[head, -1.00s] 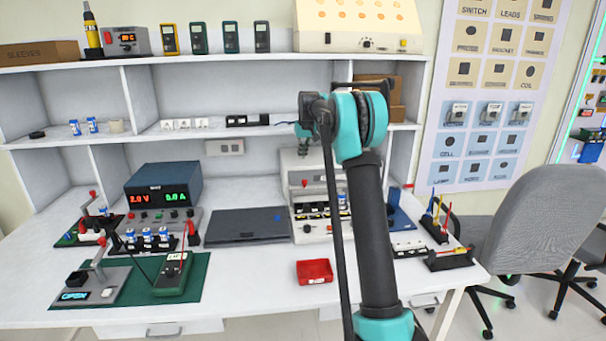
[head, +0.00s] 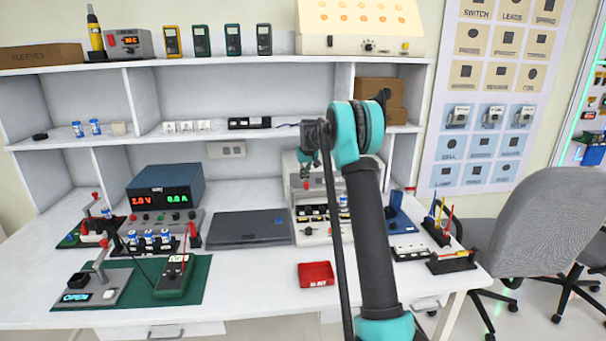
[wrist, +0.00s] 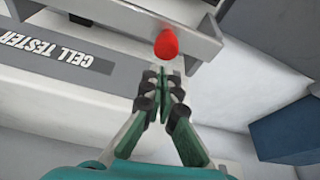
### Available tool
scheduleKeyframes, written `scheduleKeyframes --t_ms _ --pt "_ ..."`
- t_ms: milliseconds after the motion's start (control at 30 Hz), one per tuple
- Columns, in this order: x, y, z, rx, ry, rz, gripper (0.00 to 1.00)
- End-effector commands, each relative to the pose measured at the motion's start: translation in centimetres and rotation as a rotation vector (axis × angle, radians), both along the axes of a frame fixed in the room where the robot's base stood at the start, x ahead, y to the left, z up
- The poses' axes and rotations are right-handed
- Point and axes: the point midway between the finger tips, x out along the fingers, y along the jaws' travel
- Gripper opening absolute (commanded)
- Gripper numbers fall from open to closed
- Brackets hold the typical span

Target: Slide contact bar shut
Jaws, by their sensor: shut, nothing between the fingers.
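The white cell tester (head: 312,233) stands on the bench in the middle, partly hidden behind my arm. Its label reads "CELL TESTER" in the wrist view (wrist: 58,47). A grey bar (wrist: 120,14) crosses the top of the wrist view, with a round red knob (wrist: 166,44) on it. The knob shows small in the head view (head: 306,185). My gripper (wrist: 161,78) is shut and empty, its fingertips close to the knob. I cannot tell whether they touch it. In the head view my gripper (head: 306,172) is just above the knob.
A dark flat case (head: 250,227) lies left of the tester and a red tray (head: 316,273) lies in front. A blue stand (head: 397,215) and dark racks stand to the right. Shelves (head: 230,131) rise behind.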

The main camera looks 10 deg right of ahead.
Motion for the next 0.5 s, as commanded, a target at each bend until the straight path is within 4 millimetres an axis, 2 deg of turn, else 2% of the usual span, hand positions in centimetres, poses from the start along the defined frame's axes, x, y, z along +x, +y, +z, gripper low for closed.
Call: scheduleKeyframes --t_ms 133,500 --pt "-0.75 -0.12 0.02 0.000 0.000 0.000 0.00" --pt "-0.91 -0.14 0.01 0.000 0.000 0.000 0.00"
